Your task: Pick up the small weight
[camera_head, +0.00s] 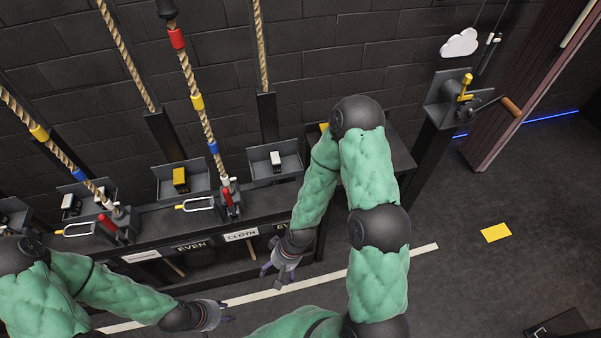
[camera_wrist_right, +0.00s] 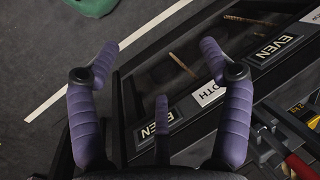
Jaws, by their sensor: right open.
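Several small blocks that look like weights sit on grey trays along the rack: a yellow one (camera_head: 180,179), a white-topped one (camera_head: 276,161) and another pale-topped one (camera_head: 70,202) at left. I cannot tell which is the small weight. A yellow-marked item (camera_wrist_right: 297,108) shows at that view's right edge. My left gripper (camera_head: 212,315) is low at the left; its opening is unclear.
The dark rack (camera_head: 215,260) carries EVEN and CLOTH labels (camera_head: 241,235) above its shelf. Ropes with coloured bands (camera_head: 197,102) hang down to red-handled clamps (camera_head: 231,200). A cranked post (camera_head: 440,110) stands at right. Floor is free around the yellow mark (camera_head: 496,233).

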